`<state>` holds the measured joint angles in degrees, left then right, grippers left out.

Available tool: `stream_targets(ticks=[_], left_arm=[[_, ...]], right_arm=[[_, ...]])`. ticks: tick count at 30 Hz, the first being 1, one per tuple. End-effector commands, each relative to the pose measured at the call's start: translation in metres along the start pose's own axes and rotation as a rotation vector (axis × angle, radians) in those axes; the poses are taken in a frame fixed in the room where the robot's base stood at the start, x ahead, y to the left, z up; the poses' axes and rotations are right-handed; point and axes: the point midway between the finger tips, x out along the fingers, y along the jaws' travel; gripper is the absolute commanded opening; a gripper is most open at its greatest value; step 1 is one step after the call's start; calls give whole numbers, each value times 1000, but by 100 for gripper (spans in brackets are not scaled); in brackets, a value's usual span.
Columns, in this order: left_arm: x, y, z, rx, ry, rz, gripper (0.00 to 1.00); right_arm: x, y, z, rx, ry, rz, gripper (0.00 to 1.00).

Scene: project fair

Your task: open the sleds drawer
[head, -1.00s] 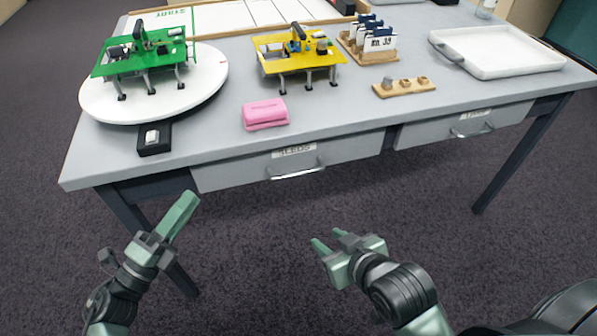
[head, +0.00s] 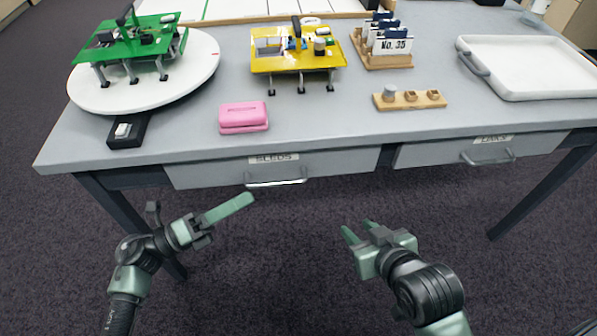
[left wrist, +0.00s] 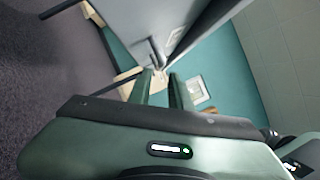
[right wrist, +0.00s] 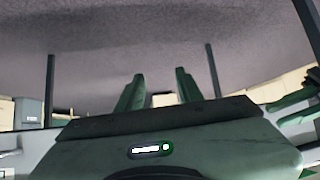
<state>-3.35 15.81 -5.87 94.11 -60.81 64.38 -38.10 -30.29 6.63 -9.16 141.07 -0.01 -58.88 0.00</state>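The sleds drawer (head: 215,173) is closed under the front edge of the table, with a label reading SLEDS. Its metal handle (head: 276,183) is a bar below the label. My left gripper (head: 248,199) is just below and left of the handle, apart from it in the head view. Its two fingers show spread and empty in the left wrist view (left wrist: 161,88), with the grey table and drawer side ahead. My right gripper (head: 357,230) is open and empty below the table edge, right of the handle.
A second drawer (head: 440,155) with its own handle is at the right. On the grey table (head: 330,120) are a pink block (head: 243,118), a white turntable (head: 200,75), a yellow model (head: 290,65), a wooden holder (head: 410,100) and a white tray (head: 530,75). Table legs stand at both sides.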

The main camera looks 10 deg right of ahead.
Motion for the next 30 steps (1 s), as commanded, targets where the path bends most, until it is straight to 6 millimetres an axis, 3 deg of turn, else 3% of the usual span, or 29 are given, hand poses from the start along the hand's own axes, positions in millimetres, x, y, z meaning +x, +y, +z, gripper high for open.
stream_targets(ticks=[7,19,30], left_arm=[[12,0,0,-2,-1,-3,20],[70,0,0,-3,-2,-2,20],[78,0,0,-2,-1,1,20]], right_arm=[[0,0,-1,0,6,-1,36],[2,-1,-10,0,50,-3,36],[2,-1,-13,-1,61,-3,36]])
